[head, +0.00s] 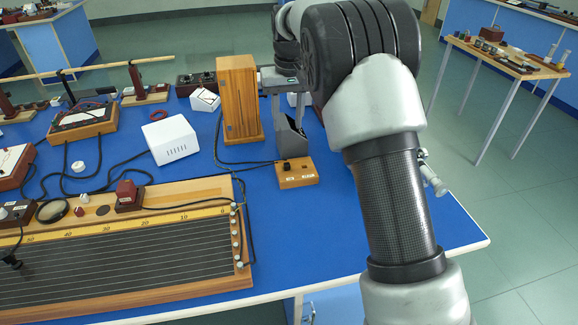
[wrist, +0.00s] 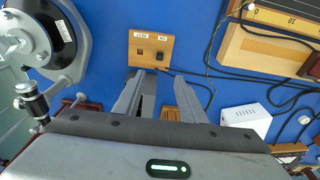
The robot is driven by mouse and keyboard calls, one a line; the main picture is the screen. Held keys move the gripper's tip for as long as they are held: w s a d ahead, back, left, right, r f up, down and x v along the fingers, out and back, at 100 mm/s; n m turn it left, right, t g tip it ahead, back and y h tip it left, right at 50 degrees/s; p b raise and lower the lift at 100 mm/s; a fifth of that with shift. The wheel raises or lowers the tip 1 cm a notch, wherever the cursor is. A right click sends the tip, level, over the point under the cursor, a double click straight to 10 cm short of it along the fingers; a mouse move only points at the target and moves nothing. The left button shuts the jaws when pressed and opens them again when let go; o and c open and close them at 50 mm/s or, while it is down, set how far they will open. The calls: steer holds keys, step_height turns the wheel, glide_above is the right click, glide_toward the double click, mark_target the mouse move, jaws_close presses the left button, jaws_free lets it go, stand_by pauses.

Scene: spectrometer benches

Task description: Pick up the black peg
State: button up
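A small wooden block (head: 297,172) with two white labels lies on the blue bench top; it also shows in the wrist view (wrist: 152,48). A small dark square piece (wrist: 160,56) on the block looks like the black peg, but I cannot tell for sure. A second dark spot (wrist: 139,51) is beside it. My gripper (head: 290,152) points down just behind the block in the head view. In the wrist view my gripper (wrist: 158,75) has its two grey fingers apart, with the block just beyond their tips. Nothing shows held between them.
A tall wooden cabinet (head: 238,100) stands close to the left of my gripper. A white box (head: 171,139) and a wired wooden board (head: 120,245) are further left. Black cables (head: 222,150) run across the bench. Bare blue surface (head: 335,215) lies right of the block.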

mark_target(287, 164)
steer(key=f+b, duration=0.1)
steer(key=f, duration=0.4)
steer(key=w+f, duration=0.1)
steer(key=f, duration=0.4)
steer(key=f+b, duration=0.1)
steer(key=f, duration=0.4)
steer(key=shift+w+a+f+b, duration=0.15)
steer(key=shift+w+f+b, duration=0.15)
steer(key=shift+f+b, duration=0.1)
jaws_close()
